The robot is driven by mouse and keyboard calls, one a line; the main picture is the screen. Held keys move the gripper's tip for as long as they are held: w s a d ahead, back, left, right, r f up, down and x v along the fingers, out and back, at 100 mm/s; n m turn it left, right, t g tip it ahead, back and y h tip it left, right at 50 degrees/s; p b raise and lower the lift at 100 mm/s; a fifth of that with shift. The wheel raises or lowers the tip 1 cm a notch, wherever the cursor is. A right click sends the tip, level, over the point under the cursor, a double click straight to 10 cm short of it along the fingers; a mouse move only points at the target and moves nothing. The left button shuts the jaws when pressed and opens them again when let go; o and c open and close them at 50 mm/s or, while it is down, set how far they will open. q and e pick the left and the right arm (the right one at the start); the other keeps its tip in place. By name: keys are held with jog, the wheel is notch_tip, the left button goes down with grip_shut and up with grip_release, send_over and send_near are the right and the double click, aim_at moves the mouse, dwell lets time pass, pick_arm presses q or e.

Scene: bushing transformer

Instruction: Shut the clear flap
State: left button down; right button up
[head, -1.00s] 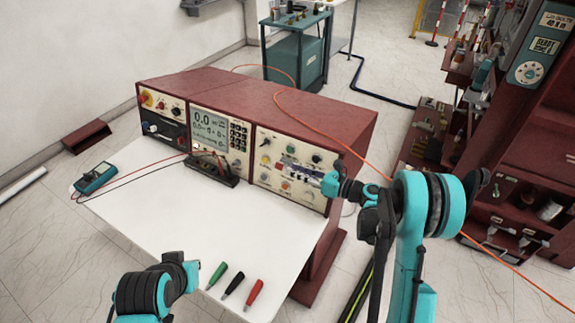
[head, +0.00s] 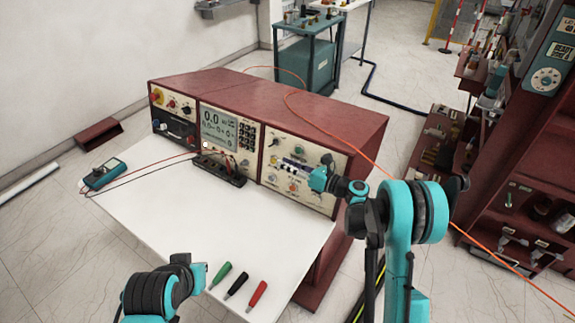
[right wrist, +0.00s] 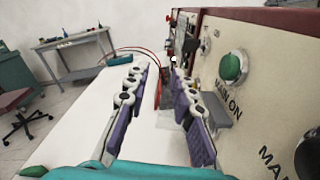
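The right panel of the console (head: 325,190) carries knobs and buttons. My right gripper (head: 286,163) is in front of it, with its arm coming in from the right. In the right wrist view its two purple-padded fingers (right wrist: 160,95) are apart, with nothing clearly held. A greyish see-through plate (right wrist: 222,110) sticks out from the panel beside the right finger, below the green button (right wrist: 233,67); it may be the clear flap. Its hinge and angle are partly hidden. In the head view the flap cannot be made out. My left gripper (head: 192,272) is low over the table's front left, its fingers hidden.
The white tabletop (head: 180,220) is mostly clear. Green, black and red probes (head: 237,286) lie at its front edge. A dark terminal strip (head: 218,170) and a teal meter (head: 106,174) with leads are farther left. An orange cable (head: 340,135) runs over the console.

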grip_shut()
jog(key=shift+s+f, duration=0.1)
jog(key=shift+f, duration=0.05)
jog(key=n, duration=0.1)
jog(key=f+n+b, duration=0.1)
jog(key=n+b, duration=0.1)
jog(key=shift+s+a+f+n, duration=0.25)
jog(key=shift+s+f+n, duration=0.05)
jog(key=shift+s+a+f+n+b, duration=0.1)
jog(key=shift+f+n+b, duration=0.35)
jog(key=shift+n, duration=0.35)
jog(key=shift+s+f+n+b, duration=0.1)
jog(key=shift+f+n+b, duration=0.2)
jog(key=shift+n+b, duration=0.4)
jog(key=shift+n, duration=0.3)
jog(key=shift+c, duration=2.2)
grip_release()
